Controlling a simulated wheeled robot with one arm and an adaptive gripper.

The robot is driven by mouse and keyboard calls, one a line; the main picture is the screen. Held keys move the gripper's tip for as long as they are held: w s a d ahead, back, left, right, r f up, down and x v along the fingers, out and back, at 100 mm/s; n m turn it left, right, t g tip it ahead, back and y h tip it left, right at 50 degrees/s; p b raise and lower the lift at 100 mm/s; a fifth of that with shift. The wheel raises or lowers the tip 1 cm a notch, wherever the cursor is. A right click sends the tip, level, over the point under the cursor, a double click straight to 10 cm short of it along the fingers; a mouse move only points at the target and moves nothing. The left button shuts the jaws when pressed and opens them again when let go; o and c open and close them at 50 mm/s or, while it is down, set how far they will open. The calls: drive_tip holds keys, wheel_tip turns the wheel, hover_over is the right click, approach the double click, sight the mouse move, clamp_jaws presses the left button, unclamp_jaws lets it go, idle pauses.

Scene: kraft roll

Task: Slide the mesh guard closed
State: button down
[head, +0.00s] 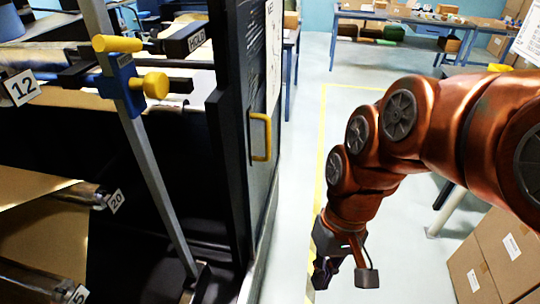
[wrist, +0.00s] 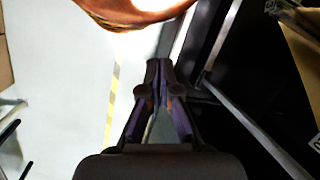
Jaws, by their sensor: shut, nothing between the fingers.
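A dark upright panel (head: 266,85) with a yellow handle (head: 260,137) stands at the right side of the black machine frame. It is seen at a steep angle, so I cannot tell whether it is the mesh guard or see any mesh in it. My gripper (head: 324,274) hangs low over the floor, to the right of and below the yellow handle, apart from it. In the wrist view my gripper (wrist: 158,68) points away with its fingers together and nothing between them. The handle does not show clearly in the wrist view.
A slanted grey bar with a blue clamp (head: 122,83) and yellow knobs crosses the machine opening. Brown rolls with tags 12 (head: 22,87) and 20 (head: 115,201) lie inside. Cardboard boxes (head: 500,258) stand at lower right. Pale floor (head: 300,130) with a yellow line is clear between.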

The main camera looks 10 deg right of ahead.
drive_tip(key=w+a+r+y+b, duration=0.1)
drive_tip(key=w+a+y+b, duration=0.35)
drive_tip(key=w, duration=0.65)
drive_tip(key=w+a+r+y+b, duration=0.1)
drive_tip(key=w+a+y+b, duration=0.2)
drive_tip(key=w+y, duration=0.55)
drive_tip(key=w+d+f+m+t+y+b, duration=0.1)
drive_tip(key=w+d+f+m+t+b, duration=0.15)
drive_tip(key=w+d, duration=0.7)
drive_tip(key=w+d+f+m+t+y+b, duration=0.2)
drive_tip(key=w+d+f+t+b, duration=0.15)
drive_tip(key=w+d, duration=0.6)
drive_tip(key=s+p+x, duration=0.1)
drive_tip(key=s+x, duration=0.1)
drive_tip(key=x, duration=1)
drive_tip(key=shift+s+a+f+t+p, duration=0.25)
drive_tip(key=shift+a+f+t+p, duration=0.05)
drive_tip(key=shift+a, duration=0.35)
